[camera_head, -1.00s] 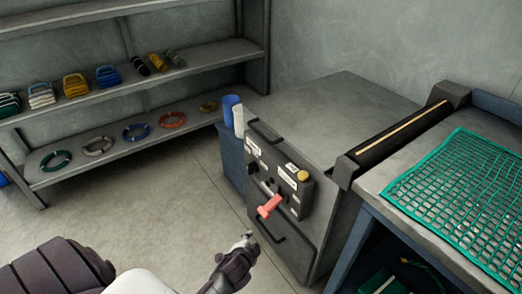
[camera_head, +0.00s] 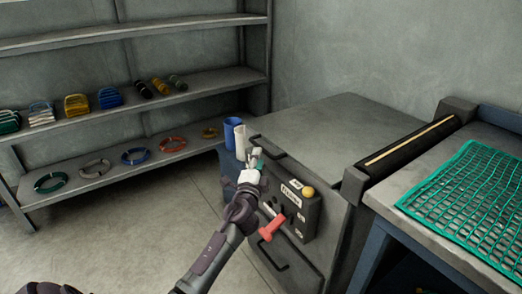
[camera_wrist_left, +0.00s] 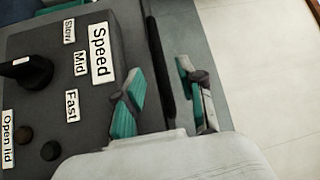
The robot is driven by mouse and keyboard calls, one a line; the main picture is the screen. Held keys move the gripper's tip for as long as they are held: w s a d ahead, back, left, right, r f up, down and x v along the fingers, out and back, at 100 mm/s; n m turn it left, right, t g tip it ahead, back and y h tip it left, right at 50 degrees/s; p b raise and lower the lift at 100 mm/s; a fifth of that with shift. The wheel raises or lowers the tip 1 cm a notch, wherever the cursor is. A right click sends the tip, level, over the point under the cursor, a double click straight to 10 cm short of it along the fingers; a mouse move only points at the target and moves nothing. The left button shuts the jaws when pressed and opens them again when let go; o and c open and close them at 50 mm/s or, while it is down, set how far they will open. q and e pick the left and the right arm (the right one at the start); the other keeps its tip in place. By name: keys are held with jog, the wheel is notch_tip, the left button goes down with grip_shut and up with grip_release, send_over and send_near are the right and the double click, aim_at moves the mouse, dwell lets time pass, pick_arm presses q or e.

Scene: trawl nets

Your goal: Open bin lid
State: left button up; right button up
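The grey machine (camera_head: 335,125) stands against the wall, with a dark control panel (camera_head: 300,215) on its front. The panel carries a yellow button (camera_head: 308,192) and a red lever (camera_head: 272,229). In the left wrist view, the panel shows a black knob (camera_wrist_left: 27,72) beside Slow, Mid, Fast and Speed labels, and an "Open lid" label (camera_wrist_left: 8,139) near small dark buttons (camera_wrist_left: 38,143). My left gripper (camera_head: 256,157) is at the machine's upper front, left of the panel. Its fingers (camera_wrist_left: 160,92) are open, with a dark bar between them in the picture; contact cannot be told. My right gripper is out of view.
A bench with green netting (camera_head: 470,200) is on the right. Shelves (camera_head: 130,100) hold rope coils and bundles at the back left. The floor (camera_head: 140,225) is clear.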

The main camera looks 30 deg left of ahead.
pick_arm(q)
jog(key=x, duration=0.5)
jog(key=shift+w+a+b, duration=0.2)
jog(key=shift+w+b, duration=0.1)
jog(key=shift+b, duration=0.05)
grip_shut()
